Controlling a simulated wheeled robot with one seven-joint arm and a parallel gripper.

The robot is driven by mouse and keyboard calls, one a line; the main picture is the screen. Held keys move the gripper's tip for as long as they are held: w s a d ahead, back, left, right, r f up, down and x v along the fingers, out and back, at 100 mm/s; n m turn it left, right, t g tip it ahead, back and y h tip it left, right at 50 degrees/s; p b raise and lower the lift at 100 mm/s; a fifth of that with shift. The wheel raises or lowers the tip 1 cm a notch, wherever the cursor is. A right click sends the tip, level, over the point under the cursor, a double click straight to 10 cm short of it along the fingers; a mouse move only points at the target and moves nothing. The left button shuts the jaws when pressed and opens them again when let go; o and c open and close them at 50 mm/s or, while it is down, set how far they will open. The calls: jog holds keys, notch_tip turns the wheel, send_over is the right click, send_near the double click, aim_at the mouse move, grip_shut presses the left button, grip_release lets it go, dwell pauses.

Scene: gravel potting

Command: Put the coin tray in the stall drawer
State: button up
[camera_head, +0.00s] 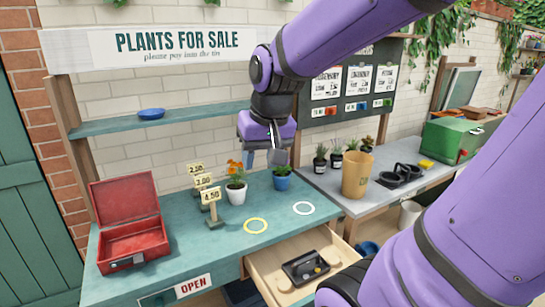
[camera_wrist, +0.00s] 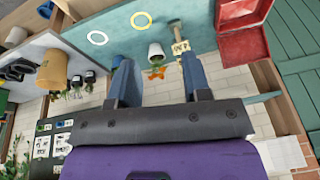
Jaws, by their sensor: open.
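The coin tray (camera_head: 298,270) is dark, with compartments and a few small items in it. It lies inside the stall drawer (camera_head: 263,281), a pale wooden drawer pulled open at the front of the teal stall. My gripper (camera_head: 264,160) is open and empty. It hangs well above the counter, over the potted plants and apart from the tray. In the wrist view my gripper's two fingers (camera_wrist: 155,62) are spread with nothing between them. A dark thing at that view's top edge may be the tray, but I cannot tell.
An open red cash box (camera_head: 133,240) stands left on the counter. Price signs (camera_head: 209,194), an orange-flowered pot (camera_head: 236,192), a blue pot (camera_head: 282,183), a yellow ring (camera_head: 256,226) and a white ring (camera_head: 303,208) share it. A tan pot (camera_head: 356,175) stands right.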

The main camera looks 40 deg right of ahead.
jog(key=s+a+r+n+t, duration=0.1)
jog(key=s+a+r+n, duration=0.3)
jog(key=s, duration=0.4)
jog(key=shift+s+a+t, duration=0.15)
jog(key=shift+t, duration=0.25)
